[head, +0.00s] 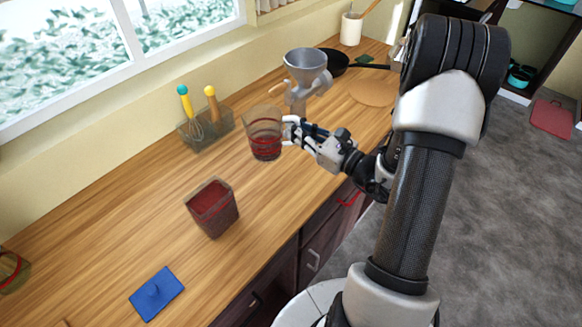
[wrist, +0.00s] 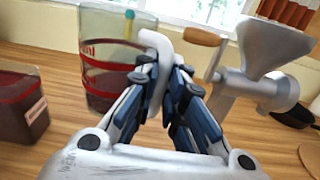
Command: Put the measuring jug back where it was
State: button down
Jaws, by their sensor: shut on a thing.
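The measuring jug (head: 263,133) is clear with red markings and a dark red content low in it. It is upright at the middle of the wooden counter, in front of the grinder; I cannot tell whether its base touches the counter. My gripper (head: 290,131) is shut on the jug's pale handle, at the jug's right side. In the wrist view the jug (wrist: 105,60) is just beyond the fingers at the left, and the handle (wrist: 158,62) rises between the fingertips (wrist: 162,85).
A grey grinder (head: 305,72) stands right behind the jug. A utensil holder (head: 206,126) is to its left. A square container with dark red content (head: 213,210) stands nearer, and a blue lid (head: 157,294) lies at the front. Bare counter lies between the holder and the container.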

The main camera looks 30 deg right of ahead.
notch_tip(320, 180, down, 12)
jog(key=b, duration=0.3)
jog(key=shift+w+f+b, duration=0.1)
jog(key=shift+f+b, duration=0.15)
jog(key=shift+b, duration=0.05)
jog(key=shift+f, duration=0.2)
jog(key=c, duration=1.7)
grip_release()
jog(key=shift+r, duration=0.1)
